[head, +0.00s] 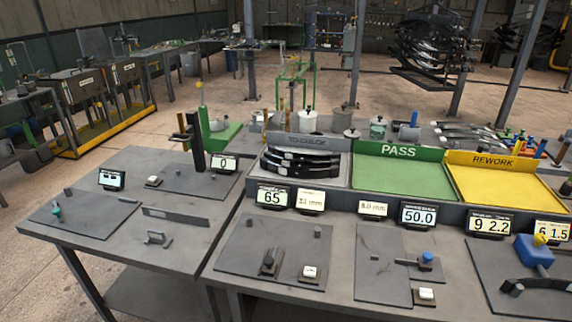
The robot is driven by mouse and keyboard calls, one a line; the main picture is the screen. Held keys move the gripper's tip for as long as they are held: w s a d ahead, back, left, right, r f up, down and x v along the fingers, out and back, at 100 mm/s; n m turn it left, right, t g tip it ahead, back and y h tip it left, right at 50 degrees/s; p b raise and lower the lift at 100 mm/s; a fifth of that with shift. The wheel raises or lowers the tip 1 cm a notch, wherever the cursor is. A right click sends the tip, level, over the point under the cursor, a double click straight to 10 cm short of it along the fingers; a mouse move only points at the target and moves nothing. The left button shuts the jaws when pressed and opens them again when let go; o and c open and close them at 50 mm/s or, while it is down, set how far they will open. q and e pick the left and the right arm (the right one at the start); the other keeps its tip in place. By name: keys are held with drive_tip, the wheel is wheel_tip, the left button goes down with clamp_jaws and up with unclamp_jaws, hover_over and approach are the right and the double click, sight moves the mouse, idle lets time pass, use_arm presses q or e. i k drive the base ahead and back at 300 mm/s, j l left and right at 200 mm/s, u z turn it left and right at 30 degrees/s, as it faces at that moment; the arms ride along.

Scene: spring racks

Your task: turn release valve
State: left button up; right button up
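No part is plainly marked as the release valve, and I cannot tell which one it is. On the right bench, a small fixture has a round blue knob (427,257). At the right edge, a blue block (533,250) carries a yellow knob (541,239). On the left bench, a small teal handle (56,210) stands on a dark plate. A dark clamp-like part (269,262) sits on the plate in front of the display reading 65. Neither of my grippers is in view.
Grey left bench (120,238) adjoins the right bench. Behind the displays lie a grey tray of black leaf springs (300,162), a green PASS tray (398,175) and a yellow REWORK tray (500,188). A dark post (196,140) rises at the left bench's back.

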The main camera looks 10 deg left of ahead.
sight(540, 238)
drive_tip(key=z, duration=1.3)
